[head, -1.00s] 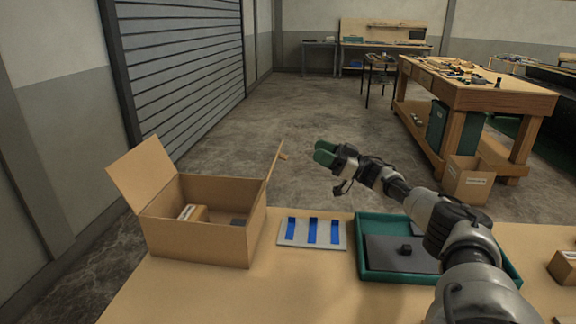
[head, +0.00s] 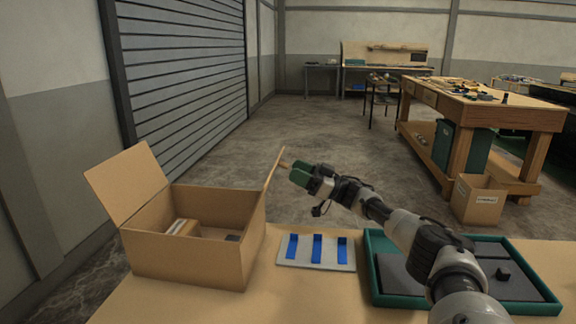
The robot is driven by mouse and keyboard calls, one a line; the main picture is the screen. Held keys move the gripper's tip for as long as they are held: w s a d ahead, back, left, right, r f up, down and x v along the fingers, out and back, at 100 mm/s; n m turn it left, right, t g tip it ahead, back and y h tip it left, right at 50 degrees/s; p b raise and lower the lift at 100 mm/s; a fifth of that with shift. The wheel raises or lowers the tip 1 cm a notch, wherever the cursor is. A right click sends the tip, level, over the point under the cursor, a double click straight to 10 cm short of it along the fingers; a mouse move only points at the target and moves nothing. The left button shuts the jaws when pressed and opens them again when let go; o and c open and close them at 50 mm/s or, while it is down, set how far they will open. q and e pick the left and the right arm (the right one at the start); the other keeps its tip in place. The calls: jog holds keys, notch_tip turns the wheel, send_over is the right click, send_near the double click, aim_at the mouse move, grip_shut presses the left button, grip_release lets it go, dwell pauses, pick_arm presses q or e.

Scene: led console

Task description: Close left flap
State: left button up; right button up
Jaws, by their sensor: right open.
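An open cardboard box (head: 185,262) stands on the table at the left. Its left flap (head: 126,181) stands up and leans outward to the left. Its right flap (head: 273,170) stands up, seen nearly edge-on. Inside are a small carton (head: 183,228) and a dark flat piece. My right gripper (head: 300,173), with green fingertips, is open just right of the right flap's upper end. I cannot tell whether it touches the flap. My left gripper is not in view.
A white plate with blue strips (head: 304,251) lies right of the box. A green tray (head: 372,262) with dark panels lies right of that, partly behind my right arm. A workbench (head: 487,108) and a small cardboard box (head: 478,199) stand farther back on the right.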

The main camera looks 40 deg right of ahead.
aim_at(288, 165)
jog(key=shift+x, duration=1.65)
grip_shut()
